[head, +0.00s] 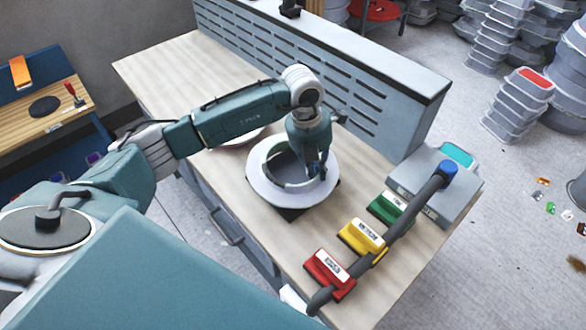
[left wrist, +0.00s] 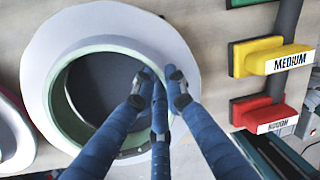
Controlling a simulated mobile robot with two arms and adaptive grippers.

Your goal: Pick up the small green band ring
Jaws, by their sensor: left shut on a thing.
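The pale green band ring (head: 296,187) sits within a wide white flange (head: 258,189) on the wooden bench. In the left wrist view the green band (left wrist: 58,88) runs around a dark round opening, with the white flange (left wrist: 38,50) outside it. My left gripper (head: 318,170) points down at the right side of the ring. In the left wrist view its fingers (left wrist: 160,82) close on the band's right wall, hiding that part. I cannot tell whether the ring is lifted. My right gripper is not in view.
Green (head: 390,209), yellow (head: 361,237) and red (head: 329,274) labelled blocks stand to the right, beside a grey pipe (head: 405,222) with a blue end. A slotted grey panel (head: 330,65) borders the bench's back. The bench's far left end (head: 165,70) is clear.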

